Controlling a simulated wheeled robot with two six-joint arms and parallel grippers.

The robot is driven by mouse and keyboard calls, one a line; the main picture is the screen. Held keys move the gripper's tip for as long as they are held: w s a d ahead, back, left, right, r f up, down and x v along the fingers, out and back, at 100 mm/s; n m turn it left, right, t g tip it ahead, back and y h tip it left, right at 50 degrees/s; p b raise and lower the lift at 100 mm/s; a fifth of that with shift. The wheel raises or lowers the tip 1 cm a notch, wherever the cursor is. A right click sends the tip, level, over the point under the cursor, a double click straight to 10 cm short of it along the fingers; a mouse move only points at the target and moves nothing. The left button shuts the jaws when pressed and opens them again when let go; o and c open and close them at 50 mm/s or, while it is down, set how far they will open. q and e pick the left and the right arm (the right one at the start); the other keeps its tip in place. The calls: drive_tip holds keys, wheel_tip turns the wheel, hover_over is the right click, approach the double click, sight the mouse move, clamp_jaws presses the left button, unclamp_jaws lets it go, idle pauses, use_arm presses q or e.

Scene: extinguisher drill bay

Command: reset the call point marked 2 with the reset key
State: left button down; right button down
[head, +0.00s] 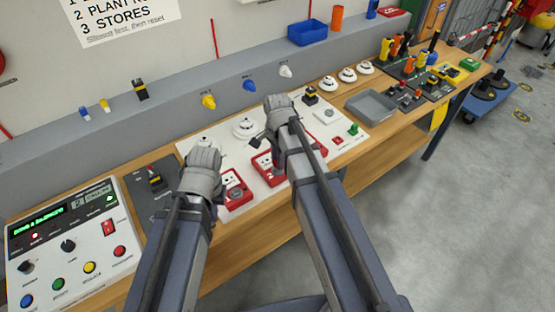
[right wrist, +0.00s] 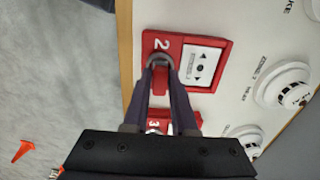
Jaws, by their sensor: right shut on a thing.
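The call point marked 2 (right wrist: 205,62) is a red box with a white face in the right wrist view. It shows partly behind my right arm in the head view (head: 264,170). My right gripper (right wrist: 161,68) is shut on a small red thing (right wrist: 160,82), apparently the reset key, at the call point's edge beside the numeral 2. A grey ring shows at the fingertips. I cannot tell whether the key is inside the call point. My left gripper (head: 203,158) hangs over the panel near another red call point (head: 235,190); its fingers do not show clearly.
The call point marked 3 (right wrist: 155,127) is partly hidden by my fingers. White detectors (right wrist: 285,88) stand nearby on the white panel. A control panel (head: 70,245) is at left, a grey tray (head: 370,106) and a blue bin (head: 307,32) further back. Open floor lies at right.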

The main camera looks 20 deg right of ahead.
use_arm(q)
drive_tip(key=shift+f+b, duration=0.75)
use_arm(e)
drive_tip(key=shift+f, duration=0.8)
idle(0.4)
drive_tip(key=shift+m, duration=1.2)
